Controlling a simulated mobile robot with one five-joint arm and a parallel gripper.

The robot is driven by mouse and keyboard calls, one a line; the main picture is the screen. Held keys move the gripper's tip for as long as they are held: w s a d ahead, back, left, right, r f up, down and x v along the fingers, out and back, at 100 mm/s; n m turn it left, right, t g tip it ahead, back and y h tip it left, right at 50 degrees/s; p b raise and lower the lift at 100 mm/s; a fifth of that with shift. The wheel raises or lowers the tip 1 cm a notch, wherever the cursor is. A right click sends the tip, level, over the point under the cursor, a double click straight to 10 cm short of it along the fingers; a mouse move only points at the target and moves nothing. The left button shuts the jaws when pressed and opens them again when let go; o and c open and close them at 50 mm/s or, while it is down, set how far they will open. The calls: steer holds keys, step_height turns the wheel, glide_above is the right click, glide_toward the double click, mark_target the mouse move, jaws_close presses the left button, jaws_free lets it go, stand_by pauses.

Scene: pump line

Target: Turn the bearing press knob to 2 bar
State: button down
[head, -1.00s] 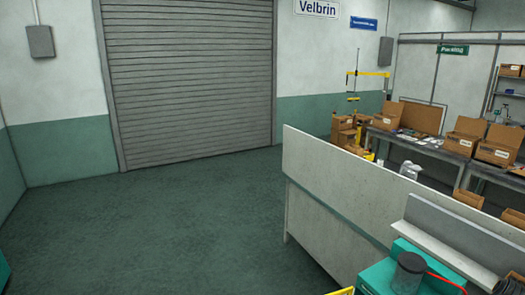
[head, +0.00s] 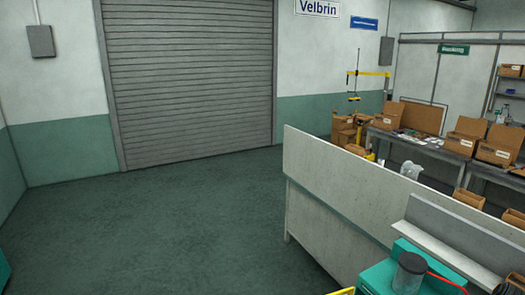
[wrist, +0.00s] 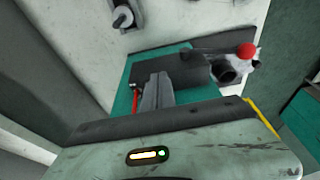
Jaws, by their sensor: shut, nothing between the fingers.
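No knob marked as the bearing press knob and no 2 bar scale can be made out. In the wrist view my gripper (wrist: 157,77) is shut and empty, its grey fingers in front of a teal machine (wrist: 123,98) with a dark top. A red ball (wrist: 246,50) sits on a pale metal fitting at the right, apart from the fingers. A grey round fitting (wrist: 122,18) shows at the top left; I cannot tell what it is. In the head view a teal machine (head: 378,276) with a dark cylinder (head: 409,272) and red hose stands at the bottom right. My gripper is not in the head view.
A pale partition (head: 345,195) runs behind the teal machine in the head view. Benches with several cardboard boxes (head: 465,135) stand beyond it. The green floor (head: 170,235) before the roller shutter (head: 190,80) is clear.

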steer(key=w+p+v, duration=0.1)
steer(key=p+v, duration=0.4)
steer(key=p, duration=0.1)
steer(key=shift+s+a+r, duration=0.2)
steer(key=shift+r, duration=0.35)
step_height(320, 180, down, 6)
steer(key=w+d+b, duration=0.1)
steer(key=d+b, duration=0.1)
steer(key=b, duration=0.4)
steer(key=shift+w, duration=0.25)
steer(key=shift+w+a, duration=0.1)
stand_by(0.4)
